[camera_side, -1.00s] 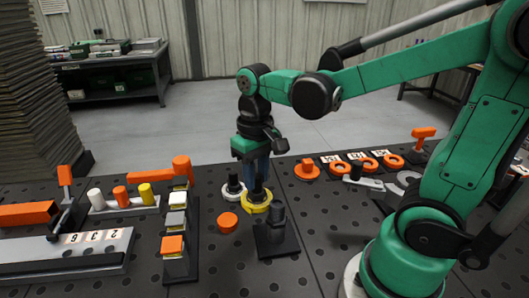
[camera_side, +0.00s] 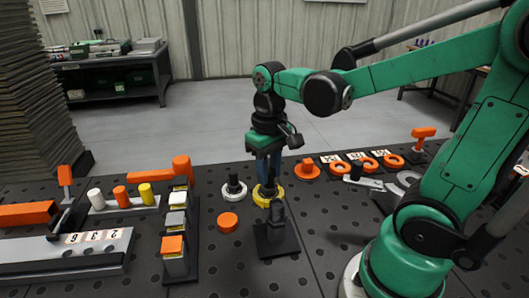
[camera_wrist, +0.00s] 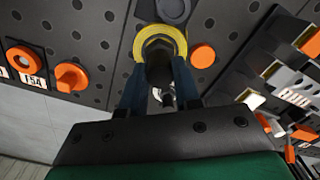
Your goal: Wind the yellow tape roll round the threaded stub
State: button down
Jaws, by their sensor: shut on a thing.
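The yellow tape roll (camera_side: 262,202) is a flat yellow ring with a dark hub. My gripper (camera_side: 268,184) points down, shut on that hub. In the wrist view, my two blue fingers (camera_wrist: 158,68) flank the dark hub, with the yellow roll (camera_wrist: 160,28) round it. The threaded stub (camera_side: 277,211) stands upright on a black base plate (camera_side: 270,246), just in front of the roll in the side view. The roll is behind the stub, not round it. I cannot tell how high the roll hangs. The stub's round top (camera_wrist: 172,10) shows at the wrist view's upper edge.
A white roll with a black hub (camera_side: 234,188) stands close left of my gripper. An orange disc (camera_side: 228,221) lies left of the stub plate. Orange rings (camera_side: 340,168) line the back right. A rack of blocks (camera_side: 174,244) stands left.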

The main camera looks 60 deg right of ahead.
jog(key=shift+s+d, duration=0.35)
jog(key=shift+d, duration=0.1)
jog(key=shift+s+d, duration=0.45)
jog(key=shift+s, duration=1.25)
jog(key=shift+s, duration=0.1)
jog(key=shift+s+a, duration=0.2)
jog(key=shift+s, duration=0.6)
jog(key=shift+s+a, duration=0.6)
jog(key=shift+s, duration=0.15)
